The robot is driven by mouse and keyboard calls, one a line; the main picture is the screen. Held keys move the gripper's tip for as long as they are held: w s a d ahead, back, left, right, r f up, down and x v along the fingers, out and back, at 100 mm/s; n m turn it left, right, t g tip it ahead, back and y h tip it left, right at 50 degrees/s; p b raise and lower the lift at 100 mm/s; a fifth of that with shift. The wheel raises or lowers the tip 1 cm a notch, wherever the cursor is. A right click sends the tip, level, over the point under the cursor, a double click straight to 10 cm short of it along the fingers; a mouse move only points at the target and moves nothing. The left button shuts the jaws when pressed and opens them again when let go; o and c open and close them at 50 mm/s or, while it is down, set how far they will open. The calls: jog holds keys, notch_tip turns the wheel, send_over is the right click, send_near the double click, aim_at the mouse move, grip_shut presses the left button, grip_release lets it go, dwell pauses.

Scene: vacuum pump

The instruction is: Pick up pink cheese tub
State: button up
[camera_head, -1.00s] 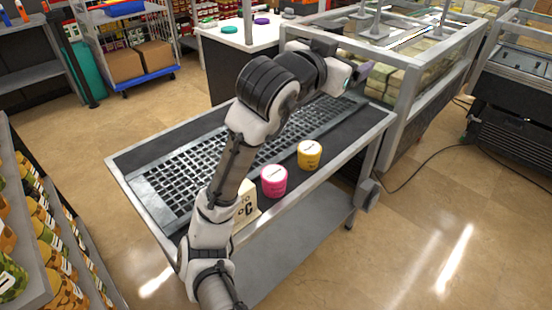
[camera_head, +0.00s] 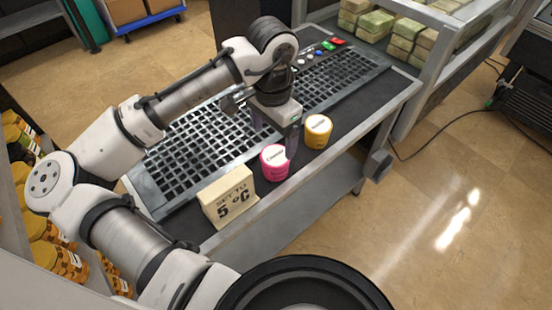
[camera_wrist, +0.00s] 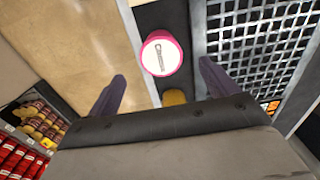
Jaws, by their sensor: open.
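The pink cheese tub (camera_head: 275,163) stands upright on the dark strip along the front of the table, with a white lid. In the wrist view the pink tub (camera_wrist: 161,55) shows from above, ahead of the fingers and between their lines. My gripper (camera_head: 277,134) hangs pointing down just above and behind the tub. Its two fingers (camera_wrist: 160,86) are spread apart with nothing between them. One finger overlaps the tub's right edge in the head view, and I cannot tell whether it touches.
A yellow tub (camera_head: 318,131) stands close right of the pink one. A cream sign block (camera_head: 228,197) reading "SET TO 5 °C" stands to its left. A metal grid (camera_head: 205,140) lies behind. The table's front edge (camera_head: 330,172) is near the tubs.

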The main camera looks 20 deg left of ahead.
aim_at(275, 155)
jog(key=f, duration=0.3)
jog(key=f+p, duration=0.1)
jog(key=f, duration=0.4)
jog(key=shift+w+d+f, duration=0.15)
jog(key=shift+w+f, duration=0.1)
jog(key=shift+f, duration=0.05)
jog(key=shift+c, duration=0.5)
jog(key=c, duration=1.1)
jog(key=shift+r, duration=0.15)
